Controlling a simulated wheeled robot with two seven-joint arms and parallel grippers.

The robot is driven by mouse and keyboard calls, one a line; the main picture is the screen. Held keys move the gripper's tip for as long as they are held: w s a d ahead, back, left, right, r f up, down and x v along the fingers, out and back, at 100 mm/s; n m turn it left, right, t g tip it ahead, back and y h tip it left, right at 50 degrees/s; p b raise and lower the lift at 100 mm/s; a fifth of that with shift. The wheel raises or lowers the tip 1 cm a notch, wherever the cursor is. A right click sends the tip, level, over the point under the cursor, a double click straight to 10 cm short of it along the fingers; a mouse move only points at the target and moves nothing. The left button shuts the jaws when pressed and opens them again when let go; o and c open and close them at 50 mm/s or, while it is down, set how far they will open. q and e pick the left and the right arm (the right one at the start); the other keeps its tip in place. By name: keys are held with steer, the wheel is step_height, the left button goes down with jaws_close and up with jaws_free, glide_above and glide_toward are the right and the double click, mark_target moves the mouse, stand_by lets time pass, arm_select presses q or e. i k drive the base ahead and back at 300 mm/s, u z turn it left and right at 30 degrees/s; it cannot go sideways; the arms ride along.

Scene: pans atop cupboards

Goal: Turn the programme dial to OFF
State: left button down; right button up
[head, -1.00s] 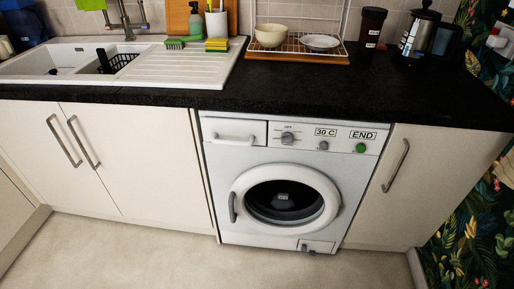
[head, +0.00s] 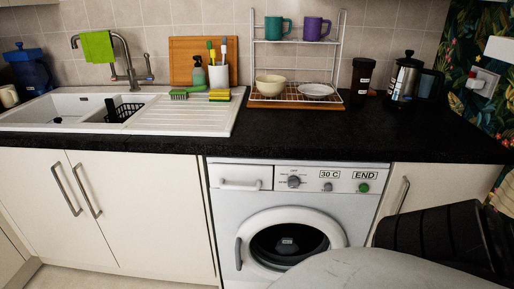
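The programme dial (head: 294,182) is a grey round knob on the white control panel of the washing machine (head: 225,205), in the upper middle of its front. Small print surrounds the dial; its pointer is too small to read. To its right are a smaller grey knob (head: 328,187) under a "30 C" label and a green button (head: 364,188) under an "END" label. The round door is shut, with its lower part hidden. A dark ridged part, seemingly of my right arm or gripper, is close to the camera at lower right, away from the dial. My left gripper is not in view.
A black worktop (head: 300,142) overhangs the machine. A white sink (head: 190,115) and a dish rack (head: 297,92) stand on it. Cupboard doors with bar handles flank the machine. A pale rounded surface covers the bottom right foreground. The space before the dial looks clear.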

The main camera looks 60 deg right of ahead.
mark_target(293, 181)
steer(key=i, duration=1.5)
steer(key=z, duration=1.7)
